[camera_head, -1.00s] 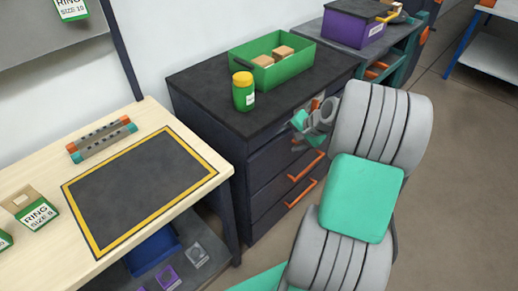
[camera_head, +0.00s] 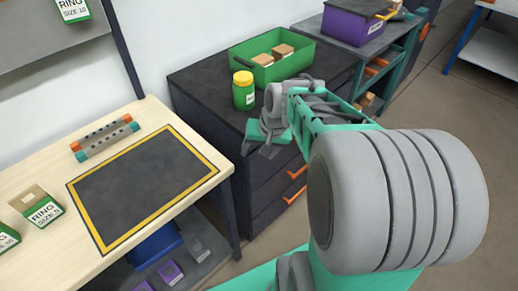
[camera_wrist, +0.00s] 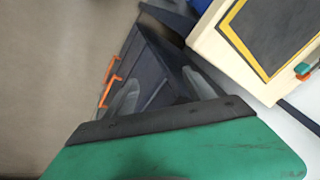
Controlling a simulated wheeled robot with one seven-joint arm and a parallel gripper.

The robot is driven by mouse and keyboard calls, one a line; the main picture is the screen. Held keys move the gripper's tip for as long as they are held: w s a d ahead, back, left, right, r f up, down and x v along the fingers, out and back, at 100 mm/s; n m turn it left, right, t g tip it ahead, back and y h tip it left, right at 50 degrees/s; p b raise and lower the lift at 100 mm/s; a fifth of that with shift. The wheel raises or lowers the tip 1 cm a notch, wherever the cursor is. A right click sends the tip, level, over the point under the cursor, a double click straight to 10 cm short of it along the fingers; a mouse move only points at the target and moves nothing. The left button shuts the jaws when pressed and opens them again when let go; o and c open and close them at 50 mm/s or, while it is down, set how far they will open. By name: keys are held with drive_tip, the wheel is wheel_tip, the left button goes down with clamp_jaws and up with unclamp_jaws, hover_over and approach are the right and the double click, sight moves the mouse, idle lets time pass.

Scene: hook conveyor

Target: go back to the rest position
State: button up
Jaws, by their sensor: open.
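My gripper (camera_head: 262,138) is in front of the dark drawer cabinet (camera_head: 212,80), near its front top edge, with my arm reaching in from the right. In the wrist view, the two grey fingers stand apart with nothing between them, so it is open and empty. Past them the wrist view shows the cabinet's dark front with orange handles (camera_wrist: 110,92) and a corner of the wooden table (camera_wrist: 222,62). My arm hides part of the cabinet's drawers in the head view.
A yellow-lidded green jar (camera_head: 243,91) and a green crate (camera_head: 298,62) with brown boxes stand on the cabinet. The wooden table (camera_head: 50,245) with a yellow-edged black mat (camera_head: 208,177) is at left. A purple bin (camera_head: 350,28) stands behind. Floor is open at right.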

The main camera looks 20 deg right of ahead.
idle(0.3)
drive_tip(key=s+d+f+n+g, duration=0.1)
drive_tip(key=s+f+g, duration=0.2)
drive_tip(key=s, duration=0.5)
drive_tip(key=s+a+r+n+t+h+p, duration=0.1)
drive_tip(key=a+r+n, duration=0.3)
drive_tip(key=a+r, duration=0.4)
drive_tip(key=shift+s+a+r+t+p, duration=0.35)
drive_tip(key=shift+s+a+t+p, duration=0.2)
drive_tip(key=shift+a+t+p, duration=0.25)
